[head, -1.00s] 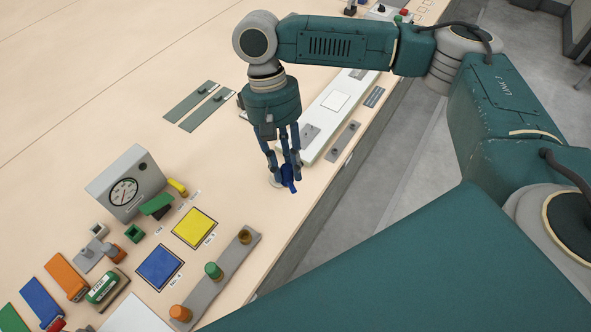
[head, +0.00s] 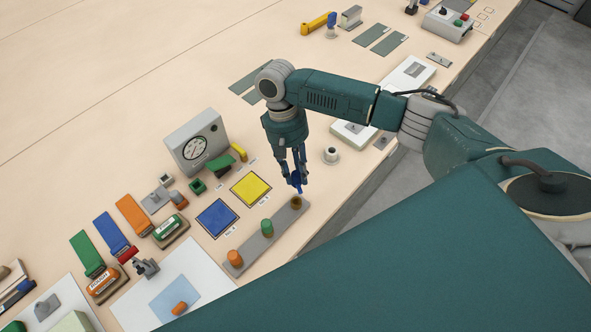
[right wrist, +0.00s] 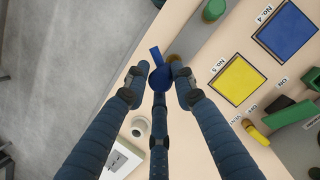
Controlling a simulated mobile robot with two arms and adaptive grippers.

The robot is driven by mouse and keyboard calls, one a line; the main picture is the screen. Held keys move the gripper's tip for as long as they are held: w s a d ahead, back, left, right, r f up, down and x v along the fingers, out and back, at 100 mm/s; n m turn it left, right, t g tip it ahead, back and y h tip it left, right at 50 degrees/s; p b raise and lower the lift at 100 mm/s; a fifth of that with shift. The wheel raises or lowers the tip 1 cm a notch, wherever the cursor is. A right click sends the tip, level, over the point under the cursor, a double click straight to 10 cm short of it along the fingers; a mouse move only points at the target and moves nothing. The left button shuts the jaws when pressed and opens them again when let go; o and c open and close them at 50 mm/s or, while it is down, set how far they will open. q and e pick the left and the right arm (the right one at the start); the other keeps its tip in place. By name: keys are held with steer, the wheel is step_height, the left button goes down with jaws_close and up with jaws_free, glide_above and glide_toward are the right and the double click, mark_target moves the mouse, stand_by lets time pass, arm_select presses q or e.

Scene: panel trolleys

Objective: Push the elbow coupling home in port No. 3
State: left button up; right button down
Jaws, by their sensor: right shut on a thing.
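My right gripper (head: 297,182) points down and is shut on a small blue piece (head: 298,184), which I take to be the elbow coupling. In the right wrist view the blue coupling (right wrist: 160,77) sits between the fingertips, a short arm sticking out. A grey strip (head: 250,242) carries an orange, a green and a brown fitting. The brown fitting (head: 296,203) at its far end lies just below the coupling in the picture. It is partly hidden behind the gripper in the wrist view. I cannot tell whether they touch, and I read no No. 3 label. My left gripper is out of view.
Yellow (head: 250,189) and blue (head: 217,218) squares lie beside the strip. A gauge box (head: 197,142) stands behind them. A round pale fitting (head: 331,155) stands right of the gripper. The table edge runs close by on the right.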

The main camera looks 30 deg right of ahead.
mark_target(296, 187)
steer(key=shift+r, duration=0.1)
steer(key=shift+s+a+r+p, duration=0.1)
steer(key=shift+a+r+p, duration=0.05)
steer(key=shift+p, duration=0.75)
step_height(296, 187, down, 6)
steer(key=shift+r+b, duration=0.1)
steer(key=shift+b, duration=1.05)
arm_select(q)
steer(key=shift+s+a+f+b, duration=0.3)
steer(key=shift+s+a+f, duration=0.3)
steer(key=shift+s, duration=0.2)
arm_select(e)
steer(key=shift+f, duration=1.25)
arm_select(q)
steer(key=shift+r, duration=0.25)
arm_select(e)
steer(key=shift+r, duration=0.1)
steer(key=shift+p, duration=0.4)
arm_select(q)
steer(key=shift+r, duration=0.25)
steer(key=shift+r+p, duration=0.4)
steer(key=shift+p, duration=0.1)
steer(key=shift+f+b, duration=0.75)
arm_select(e)
steer(key=shift+f, duration=1.65)
